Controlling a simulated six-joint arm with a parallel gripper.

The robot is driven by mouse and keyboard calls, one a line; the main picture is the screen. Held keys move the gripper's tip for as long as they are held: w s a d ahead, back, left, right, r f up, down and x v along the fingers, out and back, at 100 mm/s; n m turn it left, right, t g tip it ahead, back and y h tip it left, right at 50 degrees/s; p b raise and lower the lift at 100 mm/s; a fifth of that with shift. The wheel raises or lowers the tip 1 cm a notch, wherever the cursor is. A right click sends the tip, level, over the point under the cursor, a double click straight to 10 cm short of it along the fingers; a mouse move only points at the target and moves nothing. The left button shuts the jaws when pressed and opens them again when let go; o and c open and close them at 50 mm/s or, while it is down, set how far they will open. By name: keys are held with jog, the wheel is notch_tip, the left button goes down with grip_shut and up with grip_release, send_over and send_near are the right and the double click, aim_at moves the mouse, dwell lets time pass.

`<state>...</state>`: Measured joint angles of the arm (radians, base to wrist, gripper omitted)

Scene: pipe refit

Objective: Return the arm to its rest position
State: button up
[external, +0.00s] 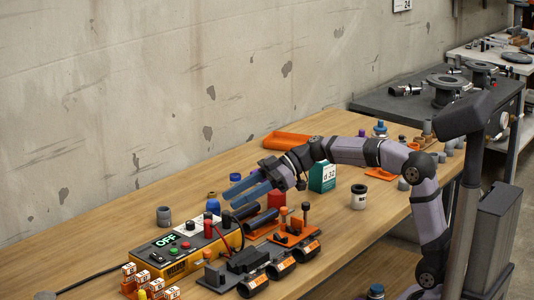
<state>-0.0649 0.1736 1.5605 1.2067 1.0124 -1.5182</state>
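My arm reaches from the right over the wooden bench, bent and stretched out to the left. My gripper (242,192) points left and down, with its bluish fingers above the bench behind the yellow control box (190,255). The fingers overlap in this view, so their gap is unclear. No held object can be made out.
Below the gripper are black pipes (262,221) and an orange clamp fixture (290,235). An orange tray (288,141) lies at the wall. The bench's left rear is mostly clear.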

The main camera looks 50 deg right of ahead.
jog(key=shift+r, duration=0.1)
jog(key=s+d+r+m+g+h+p, duration=0.3)
jog(key=s+d+r+m+h+p, duration=0.3)
jog(key=p, duration=2.1)
jog(key=s+d+r+m+g+h+p, duration=0.3)
jog(key=s+d+r+m+h+p, duration=0.3)
jog(key=s+d+r+p, duration=0.8)
jog(key=s+d+p, duration=0.3)
jog(key=s+p, duration=0.4)
jog(key=p, duration=0.6)
jog(key=shift+s+r+m, duration=0.3)
jog(key=shift+r, duration=0.05)
jog(key=shift+d, duration=0.1)
